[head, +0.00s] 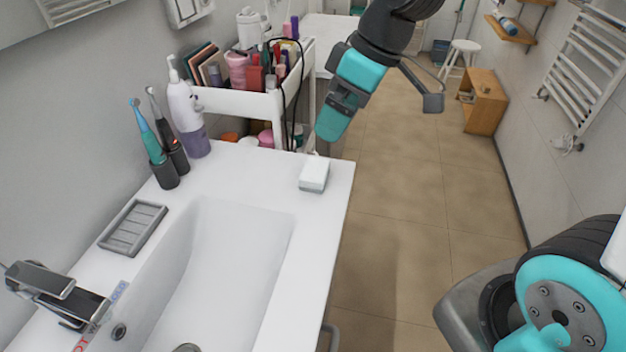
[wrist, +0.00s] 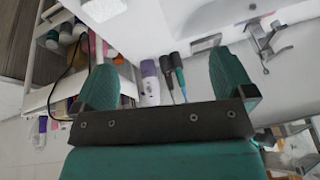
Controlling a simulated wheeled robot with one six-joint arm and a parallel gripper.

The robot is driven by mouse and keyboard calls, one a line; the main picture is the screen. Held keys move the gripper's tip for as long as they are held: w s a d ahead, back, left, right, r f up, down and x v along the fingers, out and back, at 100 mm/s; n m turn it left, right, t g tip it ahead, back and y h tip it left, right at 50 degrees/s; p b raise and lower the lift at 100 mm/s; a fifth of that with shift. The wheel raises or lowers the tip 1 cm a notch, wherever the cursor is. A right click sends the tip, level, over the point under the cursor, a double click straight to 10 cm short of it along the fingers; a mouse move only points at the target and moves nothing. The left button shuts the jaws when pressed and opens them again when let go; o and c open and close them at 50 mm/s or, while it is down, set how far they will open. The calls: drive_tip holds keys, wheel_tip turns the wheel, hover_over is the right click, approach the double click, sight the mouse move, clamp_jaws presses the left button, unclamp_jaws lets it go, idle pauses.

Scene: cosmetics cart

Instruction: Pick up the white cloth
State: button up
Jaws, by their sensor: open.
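No spread cloth shows. A small white block-like thing (head: 314,174), which could be the folded white cloth, lies on the white counter at its back right corner in the head view. A white thing at the top edge of the wrist view (wrist: 103,10) is probably the same one, partly cut off. My gripper (head: 331,122) hangs above and just behind it, apart from it, with its teal fingers pointing down. In the wrist view my gripper (wrist: 165,80) is open, its two fingers wide apart with nothing held between them.
The counter (head: 240,172) has a sink basin (head: 235,255), a grey soap dish (head: 133,228), toothbrushes in dark holders (head: 164,172) and a white-and-purple bottle (head: 187,120). A loaded cosmetics cart (head: 250,103) stands behind. Tiled floor (head: 410,190) is open to the right.

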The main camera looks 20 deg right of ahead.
drive_tip(key=n+b, duration=0.2)
approach(315, 168)
drive_tip(key=shift+t+h, duration=0.3)
drive_tip(key=shift+t, duration=0.1)
drive_tip(key=a+f+p, duration=0.1)
drive_tip(key=f, duration=0.1)
drive_tip(key=a+f+p, duration=0.1)
drive_tip(key=shift+w+a+f, duration=0.15)
drive_tip(key=shift+f, duration=0.2)
drive_tip(key=shift+d+p+x, duration=0.2)
drive_tip(key=shift+p+x, duration=0.8)
drive_tip(key=shift+x, duration=2.15)
drive_tip(key=shift+f, duration=0.1)
drive_tip(key=c, duration=0.7)
drive_tip(key=shift+d, duration=0.1)
drive_tip(key=shift+c, duration=0.2)
wheel_tip(315, 168, up, 20)
drive_tip(key=b, duration=0.2)
